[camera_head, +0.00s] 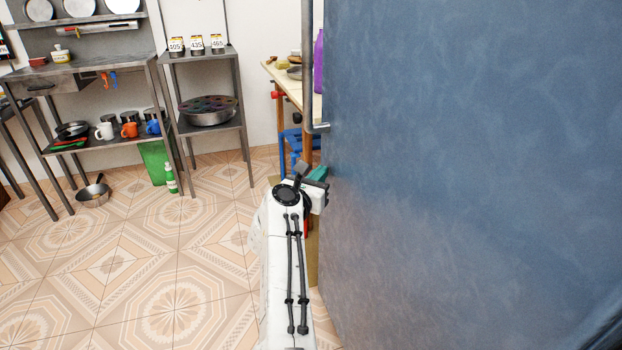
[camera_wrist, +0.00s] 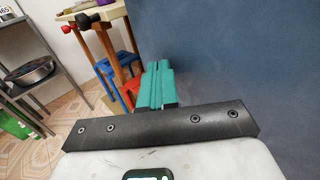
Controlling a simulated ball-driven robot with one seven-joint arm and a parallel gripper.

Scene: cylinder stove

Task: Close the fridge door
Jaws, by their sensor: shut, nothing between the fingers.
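A large blue-grey panel, which looks like the fridge door (camera_head: 470,170), fills the right half of the head view. A metal bar handle (camera_head: 308,75) runs along its left edge and bends in at the bottom. The panel also fills the right of the wrist view (camera_wrist: 250,60). My gripper (camera_head: 319,173) is at the panel's left edge, below the handle's lower end. Its teal fingers (camera_wrist: 157,82) are shut together with nothing between them. They are close to the panel's face; I cannot tell whether they touch it. The fridge body is not clearly visible.
A metal shelf (camera_head: 100,145) with mugs and pans stands at the back left. A smaller rack (camera_head: 207,125) holds a large pan. A wooden table (camera_head: 290,85) and blue stool (camera_head: 290,150) stand behind the door's edge. A pan (camera_head: 94,195) lies on the floor.

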